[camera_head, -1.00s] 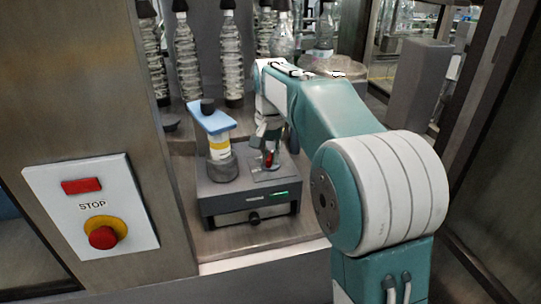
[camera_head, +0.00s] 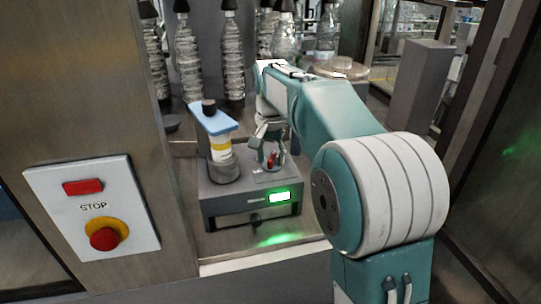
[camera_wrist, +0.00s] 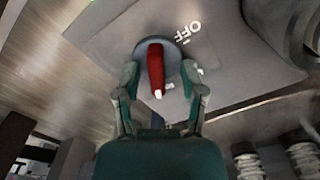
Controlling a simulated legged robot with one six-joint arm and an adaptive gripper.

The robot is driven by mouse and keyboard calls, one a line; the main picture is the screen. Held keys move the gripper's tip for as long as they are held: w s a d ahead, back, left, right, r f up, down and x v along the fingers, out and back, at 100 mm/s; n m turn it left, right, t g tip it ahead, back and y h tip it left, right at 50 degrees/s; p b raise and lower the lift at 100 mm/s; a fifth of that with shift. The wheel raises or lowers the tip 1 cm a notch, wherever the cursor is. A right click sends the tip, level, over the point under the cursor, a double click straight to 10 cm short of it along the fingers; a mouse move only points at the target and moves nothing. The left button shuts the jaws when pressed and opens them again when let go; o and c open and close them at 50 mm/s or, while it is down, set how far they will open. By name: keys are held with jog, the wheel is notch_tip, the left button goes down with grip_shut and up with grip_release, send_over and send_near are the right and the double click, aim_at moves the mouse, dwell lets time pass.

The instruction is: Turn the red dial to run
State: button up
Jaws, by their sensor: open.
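The red dial (camera_wrist: 156,68) sits on a round grey base on top of the grey labeller box (camera_head: 230,212). In the wrist view its white-tipped end points down the picture, away from the OFF label (camera_wrist: 187,33). A small white mark lies close by that tip; any other label there is not readable. In the head view the red dial (camera_head: 272,160) shows small, partly hidden by my gripper (camera_head: 270,146). My gripper is open, with one finger on each side of the dial; I cannot tell whether they touch it. The box's front display (camera_head: 279,197) is brightly lit green.
A reel holder with a blue top (camera_head: 213,120) stands left of the dial. A STOP panel with a red button (camera_head: 104,238) is at the front left. Several bottles (camera_head: 187,55) stand behind. A grey post (camera_head: 418,87) is at the right.

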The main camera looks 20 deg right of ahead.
aim_at(271, 158)
notch_tip(271, 158, up, 12)
dwell(0.6)
jog(key=s+f+n+t, duration=0.3)
jog(key=s, duration=1.2)
jog(key=s+f+n+t, duration=0.2)
jog(key=s+f+n, duration=0.1)
jog(key=s+f, duration=0.9)
jog(key=shift+s+t, duration=0.3)
jog(key=shift+s, duration=0.3)
